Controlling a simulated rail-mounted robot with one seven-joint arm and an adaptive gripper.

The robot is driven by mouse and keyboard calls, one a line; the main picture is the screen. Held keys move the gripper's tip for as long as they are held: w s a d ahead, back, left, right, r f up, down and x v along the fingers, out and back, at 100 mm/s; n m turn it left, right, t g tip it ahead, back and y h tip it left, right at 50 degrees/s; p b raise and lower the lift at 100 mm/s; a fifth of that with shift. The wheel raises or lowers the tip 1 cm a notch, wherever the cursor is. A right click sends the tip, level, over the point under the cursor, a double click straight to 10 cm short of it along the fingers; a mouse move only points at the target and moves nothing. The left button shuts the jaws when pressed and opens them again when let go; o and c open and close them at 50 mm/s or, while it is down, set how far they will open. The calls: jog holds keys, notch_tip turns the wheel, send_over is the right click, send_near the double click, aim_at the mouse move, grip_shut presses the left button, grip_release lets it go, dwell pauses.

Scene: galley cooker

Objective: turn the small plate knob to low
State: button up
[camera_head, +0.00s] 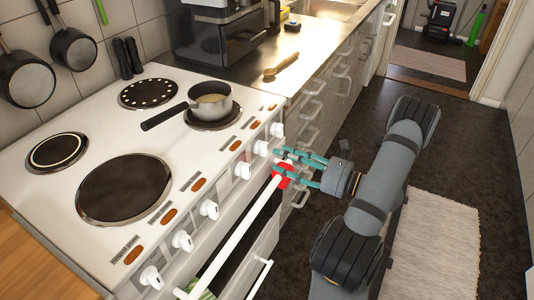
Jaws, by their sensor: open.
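A row of white knobs runs along the cooker's front edge. The far ones are a knob (277,129) near the right corner, a knob (261,148) before it, and another knob (242,171) nearer the middle. The labels beside them are too small to read, so I cannot tell which is the small plate knob. My gripper (277,161) has teal fingers, spread open and empty. It is in front of the far knobs, beside the red end (281,176) of the white oven rail (240,232). I cannot tell whether it touches anything.
A saucepan (207,102) stands on the back right plate, its handle pointing left. Other plates are bare, including the large front plate (123,189). A wooden utensil (281,65) lies on the steel counter. Drawer handles (312,108) project right of the cooker. The dark floor has a pale rug (440,245).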

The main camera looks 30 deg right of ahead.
aim_at(267, 150)
jog(key=x, duration=0.5)
jog(key=shift+w+a, duration=0.15)
jog(key=shift+a, duration=0.05)
jog(key=c, duration=0.3)
jog(key=c, duration=0.8)
grip_shut()
jog(key=shift+r+m+p, duration=0.1)
jog(key=shift+m+p, duration=0.3)
jog(key=shift+p, duration=0.05)
jog(key=m+p, duration=0.2)
jog(key=shift+r+m, duration=0.15)
jog(key=shift+m, duration=0.25)
jog(key=shift+d+m+p, duration=0.1)
jog(key=shift+m+p, duration=1.25)
jog(key=shift+m, duration=1.25)
